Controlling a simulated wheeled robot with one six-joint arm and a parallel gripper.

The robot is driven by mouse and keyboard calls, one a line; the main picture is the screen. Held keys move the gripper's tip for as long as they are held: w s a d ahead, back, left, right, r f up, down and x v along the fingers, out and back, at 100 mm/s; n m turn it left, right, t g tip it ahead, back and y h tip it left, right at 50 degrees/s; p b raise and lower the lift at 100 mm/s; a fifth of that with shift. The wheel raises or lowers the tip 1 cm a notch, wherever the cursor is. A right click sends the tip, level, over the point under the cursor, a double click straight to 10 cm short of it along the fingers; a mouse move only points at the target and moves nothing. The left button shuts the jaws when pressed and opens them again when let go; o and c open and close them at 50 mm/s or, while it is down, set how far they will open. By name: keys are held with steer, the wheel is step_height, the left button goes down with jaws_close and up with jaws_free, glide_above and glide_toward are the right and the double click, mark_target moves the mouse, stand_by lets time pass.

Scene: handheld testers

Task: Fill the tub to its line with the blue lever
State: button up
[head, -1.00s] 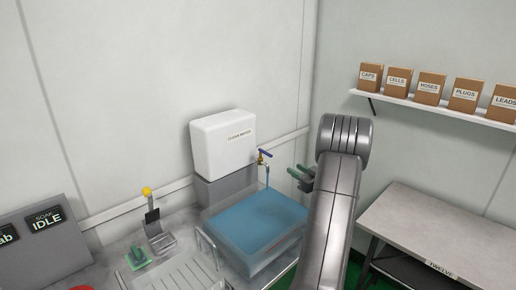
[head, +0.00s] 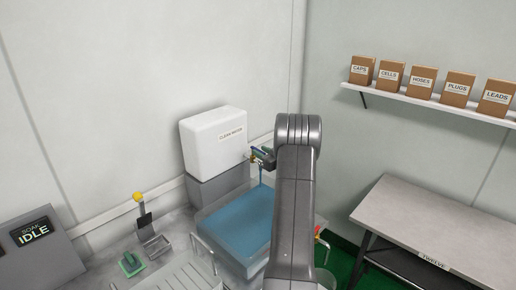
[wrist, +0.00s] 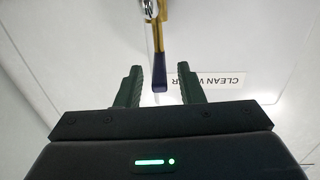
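The blue lever (wrist: 159,75) sits on a brass tap and looks purple-blue in the wrist view, its end between my fingertips. My gripper (wrist: 160,82) is open, with a gap visible on each side of the lever. In the head view my gripper (head: 262,154) is at the tap, and my arm partly hides both. A thin stream of water (head: 261,176) falls from the tap into the clear tub (head: 223,248). Blue water (head: 240,220) covers a wide area inside the tub. I cannot make out the fill line.
A white clean water tank (head: 212,142) stands behind the tub. A yellow-knobbed dispenser (head: 147,230) and a green scrubber (head: 131,264) are at left. A red-and-yellow fitting (head: 319,235) shows right of my arm. A grey table (head: 430,215) stands at right, below a shelf of boxes.

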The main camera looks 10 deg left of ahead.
steer(key=shift+x, duration=1.3)
jaws_close()
